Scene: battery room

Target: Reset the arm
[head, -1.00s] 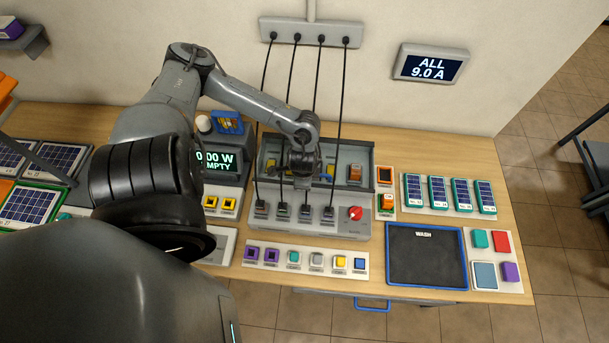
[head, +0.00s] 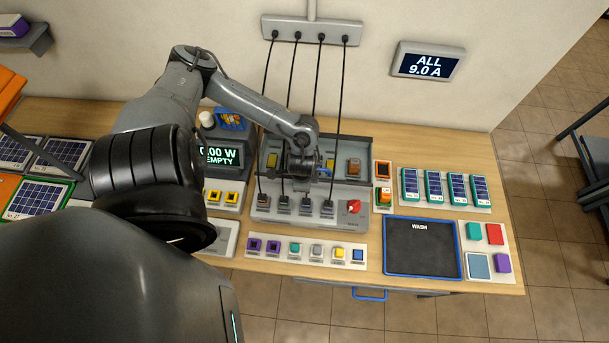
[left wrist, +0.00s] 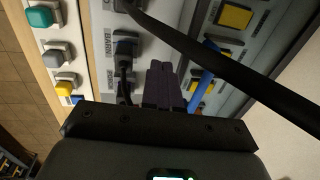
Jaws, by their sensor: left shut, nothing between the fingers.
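My left arm reaches in from the left over the grey charging station (head: 345,222). My left gripper (head: 303,180) hangs above the station's tray, between the cables. In the left wrist view the gripper's dark fingers (left wrist: 161,86) are closed together with nothing visible between them. A black cable (left wrist: 215,45) passes close by them in that view. A blue piece (left wrist: 201,76) lies just beside the fingers. My right gripper is not in view.
Cables hang from a wall strip (head: 310,31) to plugs in the station's front. A red knob (head: 353,206) is at its right. A row of coloured blocks (head: 317,250) lies in front. A blue-rimmed wash mat (head: 422,275) and several small panels (head: 442,188) are at right.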

